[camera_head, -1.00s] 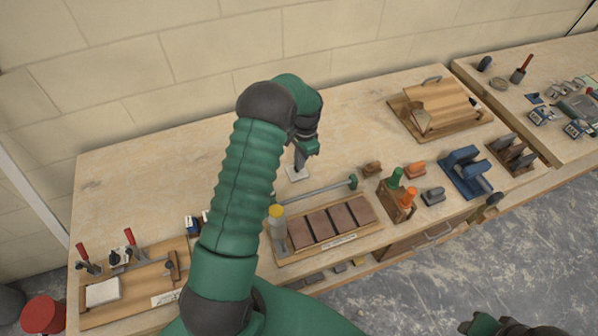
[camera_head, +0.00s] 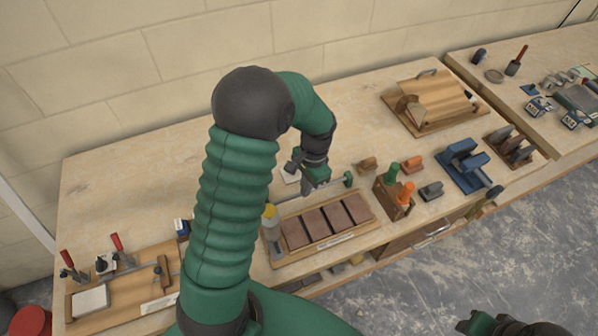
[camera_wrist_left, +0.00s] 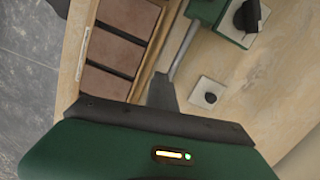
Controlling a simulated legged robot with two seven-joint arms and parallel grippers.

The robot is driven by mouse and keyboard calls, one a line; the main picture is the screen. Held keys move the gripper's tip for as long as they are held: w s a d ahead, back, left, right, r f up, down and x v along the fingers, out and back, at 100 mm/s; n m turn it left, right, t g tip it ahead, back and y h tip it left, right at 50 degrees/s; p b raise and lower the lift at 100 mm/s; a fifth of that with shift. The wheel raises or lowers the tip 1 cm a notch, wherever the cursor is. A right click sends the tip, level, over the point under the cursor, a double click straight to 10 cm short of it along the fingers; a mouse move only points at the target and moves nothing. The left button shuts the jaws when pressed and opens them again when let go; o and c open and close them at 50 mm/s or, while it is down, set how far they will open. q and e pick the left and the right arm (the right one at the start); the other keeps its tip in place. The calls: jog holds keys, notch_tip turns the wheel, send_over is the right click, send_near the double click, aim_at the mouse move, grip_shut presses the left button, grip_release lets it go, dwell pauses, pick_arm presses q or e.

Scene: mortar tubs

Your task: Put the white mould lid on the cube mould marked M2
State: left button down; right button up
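The white lid, a small square plate, lies flat on the bench behind the brick tray in the head view (camera_head: 290,177). In the left wrist view the lid (camera_wrist_left: 207,97) shows a dark round knob. My left gripper (camera_head: 306,174) is just right of the lid in the head view, low over the bench and apart from it. In the wrist view one grey finger (camera_wrist_left: 163,90) shows beside a metal rod; its opening is unclear. Small blue moulds (camera_head: 540,105) stand on the right-hand bench; no M2 marking is readable. My right gripper (camera_head: 505,322) shows partly at the bottom.
A green block with a black knob (camera_wrist_left: 232,30) is near the lid. Open bench lies behind.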

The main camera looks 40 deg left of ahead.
pick_arm(q)
jog(key=shift+s+d, duration=0.3)
jog(key=shift+d, duration=0.25)
jog(key=shift+s+d, duration=0.25)
jog(key=shift+d, duration=0.3)
jog(key=shift+s+d+r, duration=0.1)
jog(key=shift+s+d, duration=0.1)
jog(key=shift+s, duration=0.15)
jog(key=shift+c, duration=2.2)
grip_release()
